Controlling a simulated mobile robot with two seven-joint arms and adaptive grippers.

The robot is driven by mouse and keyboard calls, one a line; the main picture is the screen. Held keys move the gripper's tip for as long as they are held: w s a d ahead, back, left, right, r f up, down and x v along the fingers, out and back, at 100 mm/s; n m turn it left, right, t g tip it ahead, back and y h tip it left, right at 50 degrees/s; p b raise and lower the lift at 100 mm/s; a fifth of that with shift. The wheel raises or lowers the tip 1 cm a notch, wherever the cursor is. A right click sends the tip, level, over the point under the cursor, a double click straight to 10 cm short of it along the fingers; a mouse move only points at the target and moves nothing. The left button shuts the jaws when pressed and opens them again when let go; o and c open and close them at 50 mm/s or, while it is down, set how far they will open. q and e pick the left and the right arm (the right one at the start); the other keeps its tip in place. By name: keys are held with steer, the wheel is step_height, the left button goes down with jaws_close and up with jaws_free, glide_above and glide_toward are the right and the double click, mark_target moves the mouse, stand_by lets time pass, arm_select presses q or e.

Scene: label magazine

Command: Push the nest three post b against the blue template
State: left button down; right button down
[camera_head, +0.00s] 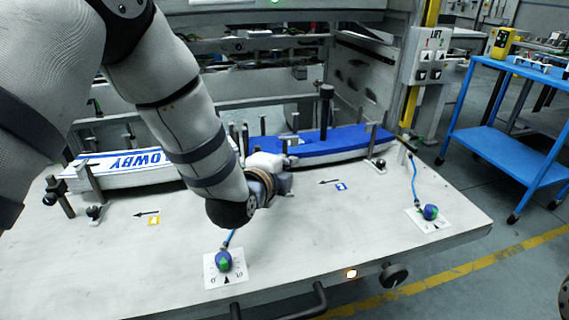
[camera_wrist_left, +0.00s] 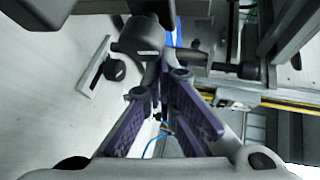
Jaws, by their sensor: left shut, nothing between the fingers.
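The blue template (camera_head: 335,144) is a long blue-topped piece lying among posts at the back right of the bench. My left gripper (camera_head: 288,168) is at the template's left end, low over the bench and partly hidden by its own wrist. In the left wrist view the purple-padded fingers (camera_wrist_left: 170,75) come together at the tips with nothing between them. A dark post with a thick round head (camera_wrist_left: 138,36) shows just beyond the fingertips; whether they touch it I cannot tell. I cannot tell which post is nest three post b. My right gripper is not in view.
A white and blue lettered piece (camera_head: 120,165) lies at the left between posts. A tall dark post (camera_head: 326,108) stands by the template. Two dial plates (camera_head: 224,268) (camera_head: 428,216) sit toward the front. A blue cart (camera_head: 510,150) stands right.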

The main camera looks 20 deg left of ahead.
arm_select(q)
steer(key=shift+w+a+r, duration=0.2)
steer(key=shift+w+a, duration=0.05)
steer(key=shift+w, duration=0.35)
steer(key=shift+w+a+f, duration=0.1)
steer(key=shift+f, duration=0.05)
